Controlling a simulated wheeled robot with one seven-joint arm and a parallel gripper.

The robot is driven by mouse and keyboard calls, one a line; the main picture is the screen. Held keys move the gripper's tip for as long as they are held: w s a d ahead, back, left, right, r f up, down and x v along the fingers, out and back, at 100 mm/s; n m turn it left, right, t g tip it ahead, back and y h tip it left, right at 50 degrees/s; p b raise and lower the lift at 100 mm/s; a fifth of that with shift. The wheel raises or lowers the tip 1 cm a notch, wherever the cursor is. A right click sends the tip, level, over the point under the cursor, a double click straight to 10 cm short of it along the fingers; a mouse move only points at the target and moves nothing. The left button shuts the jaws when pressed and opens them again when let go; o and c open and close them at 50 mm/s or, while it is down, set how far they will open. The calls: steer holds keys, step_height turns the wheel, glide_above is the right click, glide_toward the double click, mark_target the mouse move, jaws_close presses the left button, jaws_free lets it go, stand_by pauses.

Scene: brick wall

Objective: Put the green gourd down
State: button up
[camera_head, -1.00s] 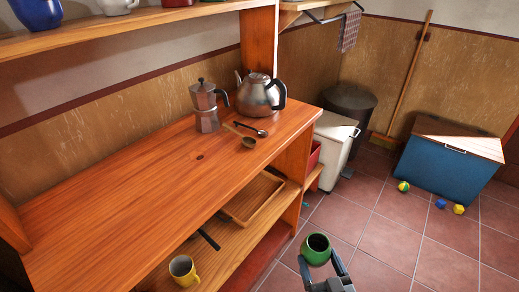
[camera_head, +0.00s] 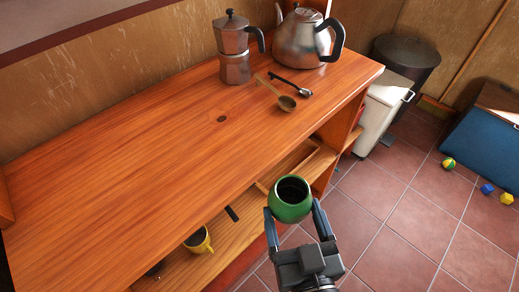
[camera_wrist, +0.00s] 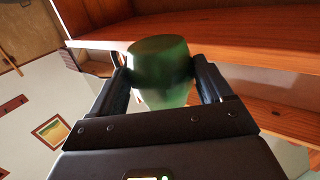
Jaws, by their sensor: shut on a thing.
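The green gourd (camera_head: 290,203) is a round green vessel with a dark open top. My gripper (camera_head: 292,212) is shut on it, with one finger on each side. In the head view it is held in front of the wooden counter's (camera_head: 130,165) front edge, with the lower shelf behind it. In the wrist view the gourd (camera_wrist: 160,75) sits between the two fingers and looks blurred. I see nothing touching it apart from the fingers.
A moka pot (camera_head: 233,50), a kettle (camera_head: 303,38), a wooden scoop (camera_head: 284,101) and a dark-handled utensil (camera_head: 290,84) are at the counter's back right. The counter's left and front are clear. A yellow mug (camera_head: 199,241) stands on the lower shelf.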

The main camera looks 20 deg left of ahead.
steer(key=s+a+r+n+g+y+b, duration=0.25)
steer(key=s+a+r, duration=0.35)
steer(key=s, duration=0.3)
steer(key=p, duration=0.3)
glide_toward(208, 162)
steer(key=shift+y, duration=0.25)
steer(key=w+a+r, duration=0.1)
steer(key=w+a, duration=0.1)
steer(key=w+a+r, duration=0.1)
steer(key=w+a, duration=0.1)
steer(key=w+a+r, duration=0.1)
steer(key=w+a, duration=0.2)
steer(key=shift+r, duration=0.2)
steer(key=shift+w+f, duration=0.1)
steer(key=shift+f, duration=0.25)
steer(key=shift+f, duration=0.1)
steer(key=o, duration=0.7)
steer(key=shift+f+b, duration=0.1)
steer(key=shift+b, duration=0.2)
steer(key=o, duration=0.4)
